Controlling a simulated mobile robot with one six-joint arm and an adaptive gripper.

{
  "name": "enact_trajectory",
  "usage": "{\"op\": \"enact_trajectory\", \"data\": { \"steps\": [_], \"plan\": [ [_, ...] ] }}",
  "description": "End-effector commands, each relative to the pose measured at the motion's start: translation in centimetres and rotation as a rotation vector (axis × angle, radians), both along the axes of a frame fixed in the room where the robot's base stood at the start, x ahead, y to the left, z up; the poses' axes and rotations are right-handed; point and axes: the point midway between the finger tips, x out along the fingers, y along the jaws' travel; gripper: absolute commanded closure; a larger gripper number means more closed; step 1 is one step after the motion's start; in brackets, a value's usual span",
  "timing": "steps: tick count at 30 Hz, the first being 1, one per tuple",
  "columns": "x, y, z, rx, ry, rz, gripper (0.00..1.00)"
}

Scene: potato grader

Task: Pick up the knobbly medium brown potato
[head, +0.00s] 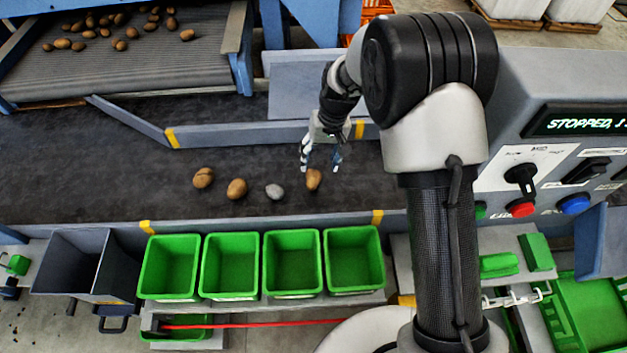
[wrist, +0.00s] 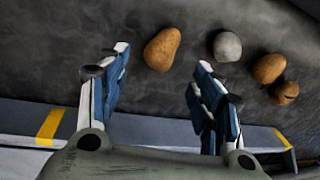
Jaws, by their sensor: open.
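My gripper (head: 320,166) is open above the dark belt, its fingers pointing down. In the wrist view a lumpy, pear-shaped brown potato (wrist: 162,49) lies just past the gap between the fingertips, nearer the left one. This potato (head: 313,180) is the rightmost on the belt in the head view, close below the fingers and not gripped. Two more brown potatoes lie farther left there: one (head: 237,188) and another (head: 203,178) with dark marks. They also show at the right of the wrist view. I cannot tell for sure which is the knobbly one.
A grey stone-like lump (head: 274,192) lies beside the rightmost potato. Low belt walls (head: 240,134) run behind and in front. Several empty green bins (head: 292,240) line the front. The control panel (head: 570,120) reads "STOPPED". The belt's left part is clear.

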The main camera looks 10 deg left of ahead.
Motion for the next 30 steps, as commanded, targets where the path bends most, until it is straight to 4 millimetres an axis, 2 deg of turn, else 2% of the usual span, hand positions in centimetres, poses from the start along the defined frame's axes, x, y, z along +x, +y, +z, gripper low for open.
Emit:
{"op": "enact_trajectory", "data": {
  "steps": [1,3,11,20,27,30],
  "plan": [
    [-0.1,0.1,-1.0,0.0,0.001,0.001,0.4],
    [-0.1,0.3,-1.8,0.0,0.0,0.001,0.4],
    [-0.2,0.5,-3.1,0.0,-0.001,0.001,0.4],
    [-0.5,1.2,-7.3,0.0,0.0,0.0,0.4],
    [-0.5,1.2,-7.4,0.001,-0.002,0.0,0.4],
    [-0.5,1.2,-7.4,0.001,-0.002,0.0,0.46]
  ]
}}
